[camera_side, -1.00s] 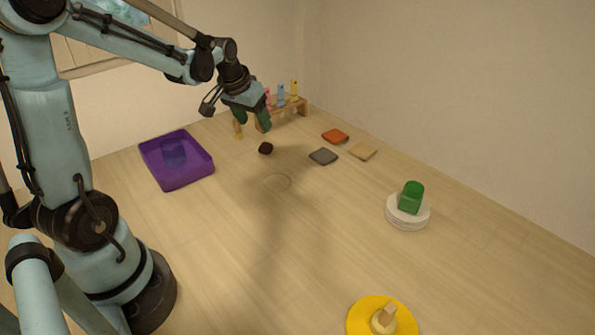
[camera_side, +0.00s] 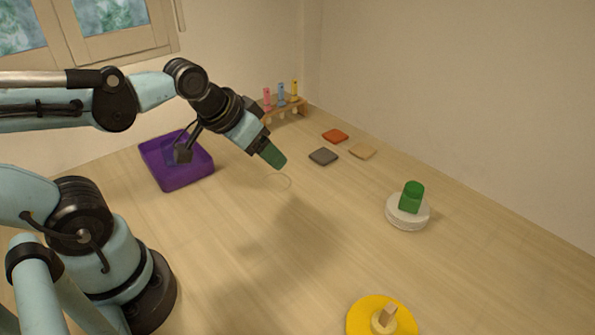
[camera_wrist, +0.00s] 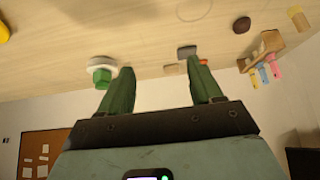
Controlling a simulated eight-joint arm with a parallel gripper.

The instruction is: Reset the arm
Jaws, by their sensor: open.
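My gripper (camera_side: 274,155) is in the air above the middle of the table, tilted down and to the right in the side view. Its green fingers show apart in the wrist view (camera_wrist: 163,88), with nothing held between them. My arm reaches in from the left, in front of part of the purple tray (camera_side: 182,180). The wooden table (camera_side: 330,230) lies beneath, with a thin ring mark below the fingers. A dark brown lump (camera_wrist: 242,25) shows in the wrist view; in the side view my gripper hides it.
A rack with coloured tubes (camera_side: 281,95) stands at the back. Grey (camera_side: 323,156), orange (camera_side: 335,135) and tan (camera_side: 362,151) tiles lie near it. A green block (camera_side: 411,196) sits on a white round stack (camera_side: 406,221). A yellow disc (camera_side: 358,318) with a wooden knob is in front. The table's centre is clear.

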